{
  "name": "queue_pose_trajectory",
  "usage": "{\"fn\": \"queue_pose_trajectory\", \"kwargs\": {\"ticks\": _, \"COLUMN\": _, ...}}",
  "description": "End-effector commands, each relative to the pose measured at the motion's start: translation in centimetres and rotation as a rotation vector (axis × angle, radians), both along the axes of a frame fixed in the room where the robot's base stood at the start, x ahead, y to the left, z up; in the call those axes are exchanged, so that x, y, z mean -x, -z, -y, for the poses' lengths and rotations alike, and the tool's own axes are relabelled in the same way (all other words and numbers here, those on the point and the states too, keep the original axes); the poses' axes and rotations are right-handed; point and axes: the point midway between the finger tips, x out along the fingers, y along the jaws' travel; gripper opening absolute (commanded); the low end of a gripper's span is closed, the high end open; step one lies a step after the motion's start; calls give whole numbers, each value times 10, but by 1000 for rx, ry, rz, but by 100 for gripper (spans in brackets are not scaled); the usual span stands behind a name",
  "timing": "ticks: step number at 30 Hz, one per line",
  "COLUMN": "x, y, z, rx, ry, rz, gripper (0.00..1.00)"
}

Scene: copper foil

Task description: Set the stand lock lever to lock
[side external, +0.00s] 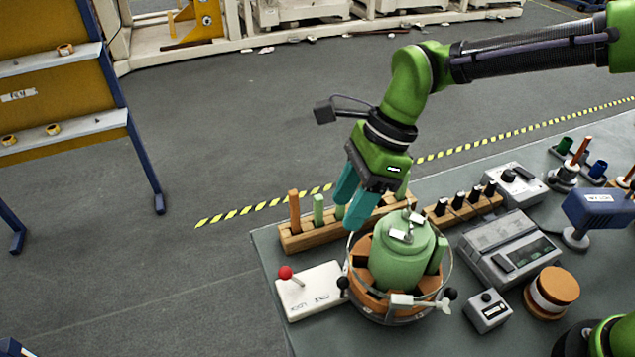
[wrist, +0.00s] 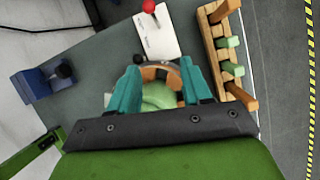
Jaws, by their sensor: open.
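The lever is a thin rod with a red ball knob (side external: 285,272), leaning to the left on a white plate (side external: 325,275) at the table's near left corner. The plate has two small labels; one seems to read LOCK, the other is unclear. In the wrist view the red knob (wrist: 149,7) is at the top edge, above the white plate (wrist: 160,42). The round stand (side external: 383,310) holds a green vessel (side external: 395,262) right of the plate. My gripper (side external: 352,205) is open and empty, above and behind the stand; its teal fingers (wrist: 158,70) point toward the plate.
A wooden rack (side external: 300,240) with upright coloured pegs stands behind the plate and stand. Grey instruments (side external: 510,250) and an orange-ended spool (side external: 552,290) are to the right. A black-knobbed handle (side external: 343,283) juts from the stand near the plate. Space left of the table is open floor.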

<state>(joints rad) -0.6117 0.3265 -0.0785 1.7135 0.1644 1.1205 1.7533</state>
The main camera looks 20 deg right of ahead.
Motion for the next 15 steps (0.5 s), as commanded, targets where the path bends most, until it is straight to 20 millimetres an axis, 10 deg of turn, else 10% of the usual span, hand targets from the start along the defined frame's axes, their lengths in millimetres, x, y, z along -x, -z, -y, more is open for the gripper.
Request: {"fn": "queue_pose_trajectory", "kwargs": {"ticks": 15, "x": 8, "y": -59, "z": 82, "rx": 8, "ry": -255, "rz": 272, "gripper": 49}}
